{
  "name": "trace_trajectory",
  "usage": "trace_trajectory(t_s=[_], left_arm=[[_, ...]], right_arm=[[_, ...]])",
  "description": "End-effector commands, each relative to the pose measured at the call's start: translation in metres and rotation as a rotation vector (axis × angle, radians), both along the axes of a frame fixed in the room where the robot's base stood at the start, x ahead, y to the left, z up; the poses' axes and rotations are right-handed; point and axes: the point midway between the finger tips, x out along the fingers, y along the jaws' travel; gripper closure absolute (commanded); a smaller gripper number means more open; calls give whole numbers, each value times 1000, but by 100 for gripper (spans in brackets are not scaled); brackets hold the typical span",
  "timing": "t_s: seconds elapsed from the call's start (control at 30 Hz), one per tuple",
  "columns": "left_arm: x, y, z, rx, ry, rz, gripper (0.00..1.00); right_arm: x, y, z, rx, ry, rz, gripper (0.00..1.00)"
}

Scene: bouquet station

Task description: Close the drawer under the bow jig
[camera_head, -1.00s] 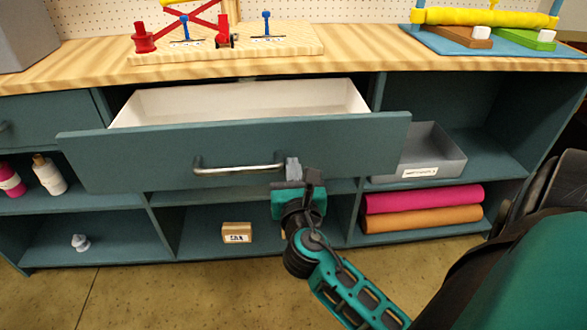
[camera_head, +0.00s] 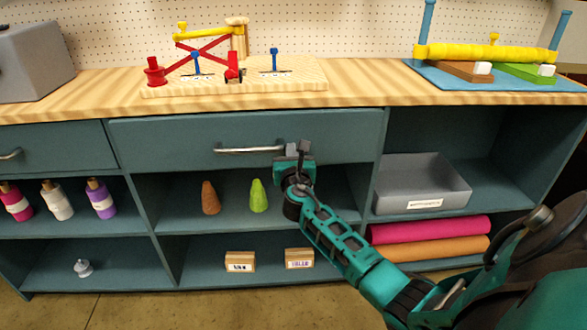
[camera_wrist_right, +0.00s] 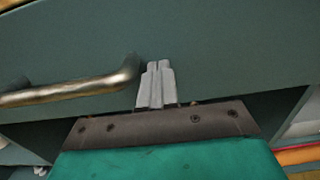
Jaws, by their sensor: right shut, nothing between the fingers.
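The drawer (camera_head: 340,138) under the bow jig (camera_head: 205,50) has a teal front with a silver bar handle (camera_head: 250,150). Its front lies about level with the cabinet face, and no open interior shows. My right gripper (camera_head: 291,148) is shut and empty at the drawer front, just right of the handle. In the right wrist view the shut fingertips (camera_wrist_right: 156,70) point at the drawer front, beside the handle's right end (camera_wrist_right: 128,72). I cannot tell for sure whether they touch the front. My left gripper is not in view.
A grey bin (camera_head: 425,185) sits on the right shelf above pink and orange rolls (camera_head: 430,231). A closed drawer (camera_head: 60,148) is at left. The wooden worktop (camera_head: 370,85) is above.

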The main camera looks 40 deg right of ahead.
Motion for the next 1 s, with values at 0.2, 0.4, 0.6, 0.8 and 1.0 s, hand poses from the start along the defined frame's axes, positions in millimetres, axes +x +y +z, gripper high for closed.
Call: trace_trajectory(t_s=[0.2, 0.4, 0.6, 0.8, 1.0], left_arm=[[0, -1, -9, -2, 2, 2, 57], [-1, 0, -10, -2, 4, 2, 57], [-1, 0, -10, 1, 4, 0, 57], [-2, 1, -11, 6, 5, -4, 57], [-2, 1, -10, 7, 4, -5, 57]], right_arm=[[21, -14, -1, -1, 1, 0, 100], [27, -18, 0, -1, -1, 1, 100], [28, -19, 2, -2, -3, 1, 100], [28, -20, 3, -4, -3, 0, 100], [27, -23, 4, -7, -3, 0, 100]])
